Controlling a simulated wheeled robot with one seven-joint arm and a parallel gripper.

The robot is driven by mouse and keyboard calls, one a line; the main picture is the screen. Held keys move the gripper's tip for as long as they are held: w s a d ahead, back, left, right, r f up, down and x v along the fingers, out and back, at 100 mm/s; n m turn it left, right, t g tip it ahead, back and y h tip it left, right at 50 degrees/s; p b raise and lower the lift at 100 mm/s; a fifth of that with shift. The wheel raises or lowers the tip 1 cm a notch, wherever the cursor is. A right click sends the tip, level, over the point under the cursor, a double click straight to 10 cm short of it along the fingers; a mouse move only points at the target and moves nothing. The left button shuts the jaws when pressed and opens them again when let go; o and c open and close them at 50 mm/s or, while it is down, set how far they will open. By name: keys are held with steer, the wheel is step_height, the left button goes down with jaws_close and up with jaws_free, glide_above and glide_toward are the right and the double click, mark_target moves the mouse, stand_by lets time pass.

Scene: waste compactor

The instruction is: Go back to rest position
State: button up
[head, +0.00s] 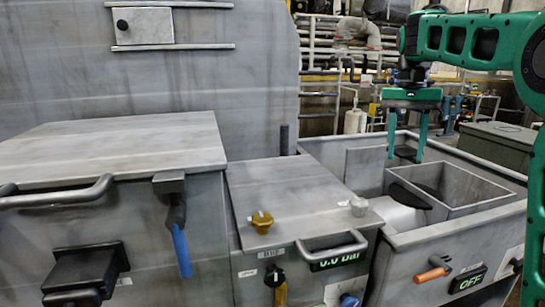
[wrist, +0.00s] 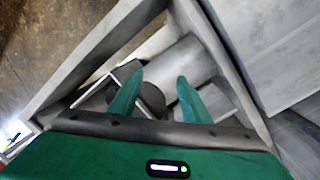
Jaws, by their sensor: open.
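My gripper (head: 407,136) is green and hangs pointing down over the open grey bin at the right in the head view. Its two fingers are apart with nothing between them. The wrist view also shows the gripper (wrist: 156,92), with both fingertips apart above the inside of the bin (wrist: 225,50). A grey cylinder (wrist: 187,60) lies inside the bin beyond the fingers. In the head view the bin (head: 455,230) has a square hopper-like box (head: 470,191) inside it. My green arm reaches in from the upper right.
A middle cabinet has a closed lid (head: 290,195), a yellow knob (head: 261,221) and a "0.0 Bar" display (head: 337,260). The left unit has a closed lid (head: 120,140) and a blue-handled lever (head: 180,245). An orange handle (head: 432,274) and "OFF" display (head: 468,281) are on the bin's front.

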steer(key=s+d+f, duration=0.4)
steer(key=s+d, duration=0.2)
steer(key=s, duration=0.3)
steer(key=s+f, duration=0.9)
steer(key=s, duration=0.4)
steer(key=s+d+f+t, duration=0.1)
steer(key=s+f, duration=0.7)
steer(key=s, duration=0.5)
steer(key=shift+d+f, duration=0.3)
steer(key=shift+f, duration=0.05)
steer(key=c, duration=0.3)
